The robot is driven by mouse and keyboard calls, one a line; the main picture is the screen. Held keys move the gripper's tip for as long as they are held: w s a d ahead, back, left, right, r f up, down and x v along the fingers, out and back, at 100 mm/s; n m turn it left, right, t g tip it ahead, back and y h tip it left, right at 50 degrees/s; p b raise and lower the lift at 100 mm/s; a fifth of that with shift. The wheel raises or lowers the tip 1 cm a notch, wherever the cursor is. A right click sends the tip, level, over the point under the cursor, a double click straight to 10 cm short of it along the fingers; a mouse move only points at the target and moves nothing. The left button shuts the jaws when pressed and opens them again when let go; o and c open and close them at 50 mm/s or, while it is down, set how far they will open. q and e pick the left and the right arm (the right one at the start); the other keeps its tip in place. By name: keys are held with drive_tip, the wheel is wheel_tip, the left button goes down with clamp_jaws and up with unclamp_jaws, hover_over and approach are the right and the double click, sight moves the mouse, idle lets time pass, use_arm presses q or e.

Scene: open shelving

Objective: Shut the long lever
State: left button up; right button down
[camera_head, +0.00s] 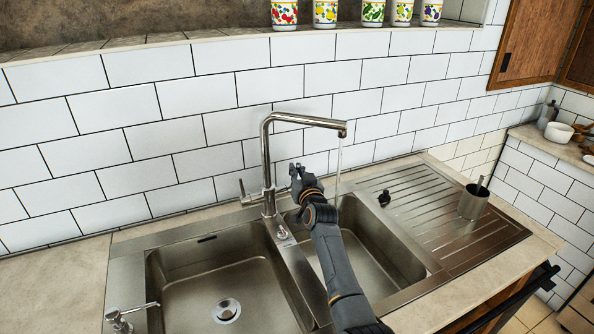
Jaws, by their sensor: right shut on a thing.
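The tall faucet (266,160) stands at the back of the steel sink, and a thin stream of water (338,168) falls from its spout into the right basin. A thin lever (242,187) stands upright on the left side of the faucet's base. My right gripper (296,174) is at the right side of the base, shut on what looks to be the long lever there. The fingers hide most of that lever, so its angle cannot be told. My left gripper is not in view.
The left basin (175,300) is empty. A small dispenser (120,318) stands at the front left. The tiled wall (200,95) is close behind the faucet.

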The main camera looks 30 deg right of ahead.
drive_tip(key=w+r+g+p, duration=0.1)
drive_tip(key=w+g+p, duration=0.1)
drive_tip(key=p, duration=0.3)
drive_tip(key=shift+r+p, duration=0.35)
drive_tip(key=shift+w+d+f+n+g+y+p, duration=0.1)
drive_tip(key=shift+w+f+n+g+y+p, duration=0.2)
drive_tip(key=shift+w+g+p, duration=0.55)
drive_tip(key=shift+w+f+g, duration=0.1)
drive_tip(key=shift+f+g, duration=0.05)
drive_tip(key=shift+g, duration=0.3)
drive_tip(key=c, duration=1.4)
unclamp_jaws()
drive_tip(key=shift+w, duration=0.1)
drive_tip(key=v, duration=1.2)
drive_tip(key=shift+d, duration=0.1)
